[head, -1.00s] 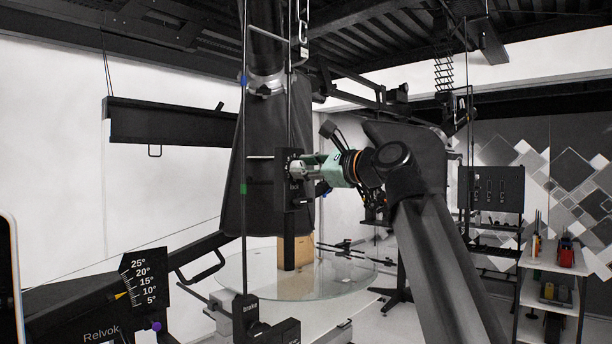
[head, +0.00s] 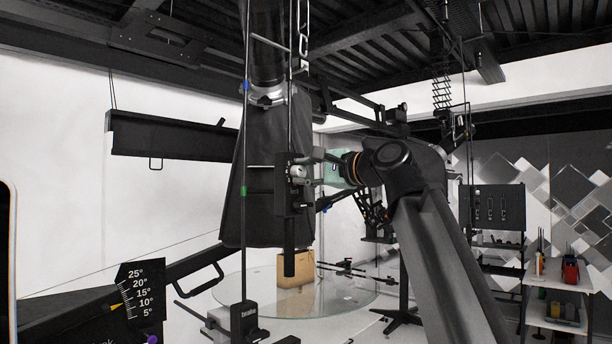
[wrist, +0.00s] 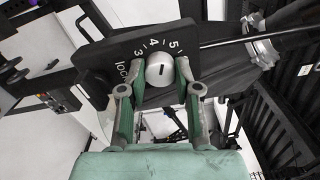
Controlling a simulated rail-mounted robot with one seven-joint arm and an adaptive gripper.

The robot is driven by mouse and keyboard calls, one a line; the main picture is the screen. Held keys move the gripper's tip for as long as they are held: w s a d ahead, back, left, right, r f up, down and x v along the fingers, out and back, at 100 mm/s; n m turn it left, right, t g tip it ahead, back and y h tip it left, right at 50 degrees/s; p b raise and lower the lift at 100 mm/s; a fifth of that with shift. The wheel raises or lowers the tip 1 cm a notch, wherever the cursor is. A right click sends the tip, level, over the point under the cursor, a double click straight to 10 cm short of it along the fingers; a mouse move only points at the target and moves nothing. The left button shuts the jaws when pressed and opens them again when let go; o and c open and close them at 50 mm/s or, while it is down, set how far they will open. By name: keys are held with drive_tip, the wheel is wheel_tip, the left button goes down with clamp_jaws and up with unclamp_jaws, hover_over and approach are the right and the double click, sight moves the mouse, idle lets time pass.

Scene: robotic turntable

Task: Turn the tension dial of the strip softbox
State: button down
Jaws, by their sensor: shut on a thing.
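The tension dial (wrist: 160,70) is a pale silver knob with a dark pointer line, on a black plate (wrist: 110,55) marked 3, 4, 5 and "lock". In the wrist view the pointer line points up, towards the 4 to 5 side. My gripper (wrist: 160,88) has one finger on each side of the dial and is shut on it. In the head view the dial (head: 298,171) is small and partly covered by my gripper (head: 308,169). The dark softbox (head: 262,205) hangs behind and to the left of the plate.
Thin vertical rods and cables (head: 245,130) hang in front of the softbox. A round glass turntable (head: 350,300) with a tan box (head: 295,270) lies below. A shelf (head: 555,275) stands at the right. An angle scale (head: 138,290) is at lower left.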

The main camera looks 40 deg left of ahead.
idle(0.3)
drive_tip(key=c, duration=0.8)
unclamp_jaws()
drive_tip(key=s+d, duration=0.1)
drive_tip(key=d, duration=1.1)
